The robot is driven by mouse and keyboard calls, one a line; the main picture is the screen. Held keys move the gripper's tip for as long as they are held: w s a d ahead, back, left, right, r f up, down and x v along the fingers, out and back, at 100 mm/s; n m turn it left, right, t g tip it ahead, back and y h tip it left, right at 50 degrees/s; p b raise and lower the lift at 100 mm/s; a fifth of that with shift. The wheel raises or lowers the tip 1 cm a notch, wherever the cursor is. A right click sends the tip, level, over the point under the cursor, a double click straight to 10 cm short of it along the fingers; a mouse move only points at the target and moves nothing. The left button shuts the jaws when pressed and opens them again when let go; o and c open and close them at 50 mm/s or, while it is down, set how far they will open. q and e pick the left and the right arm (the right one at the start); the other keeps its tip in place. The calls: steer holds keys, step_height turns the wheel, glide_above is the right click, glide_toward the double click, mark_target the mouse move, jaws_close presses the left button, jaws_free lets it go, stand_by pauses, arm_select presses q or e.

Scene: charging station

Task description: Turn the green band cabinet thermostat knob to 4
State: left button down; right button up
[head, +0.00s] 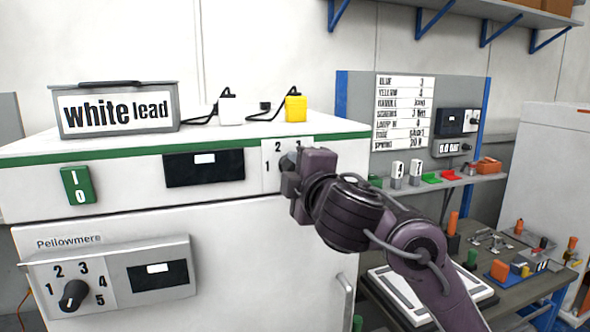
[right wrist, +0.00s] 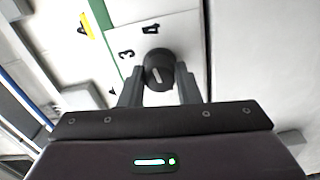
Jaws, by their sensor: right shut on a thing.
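The green band cabinet (head: 110,205) stands at the left, with a green stripe along its top edge. Its thermostat dial plate (head: 268,156) is at the upper right of its front, with 1, 2 and 3 showing. My right gripper (head: 289,172) is at this dial and hides most of the knob. In the right wrist view, the round dark knob (right wrist: 158,70) sits between the fingertips of my right gripper (right wrist: 159,82), which is shut on it. The knob's white mark runs roughly up and down there, toward the 4 side; 3 and 4 show beside it. My left gripper is out of view.
A second dial with a black knob (head: 74,294) is on the lower Pellowmere panel. A green switch (head: 78,186) is left of a black display (head: 204,168). A "white lead" box (head: 118,110) and chargers stand on top. A cluttered bench (head: 455,240) is at the right.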

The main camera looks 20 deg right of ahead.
steer(key=shift+m, duration=0.6)
steer(key=o, duration=1)
steer(key=shift+s, duration=0.1)
steer(key=s+p, duration=0.2)
steer(key=s, duration=0.5)
steer(key=shift+s+d, duration=0.15)
steer(key=shift+s, duration=0.2)
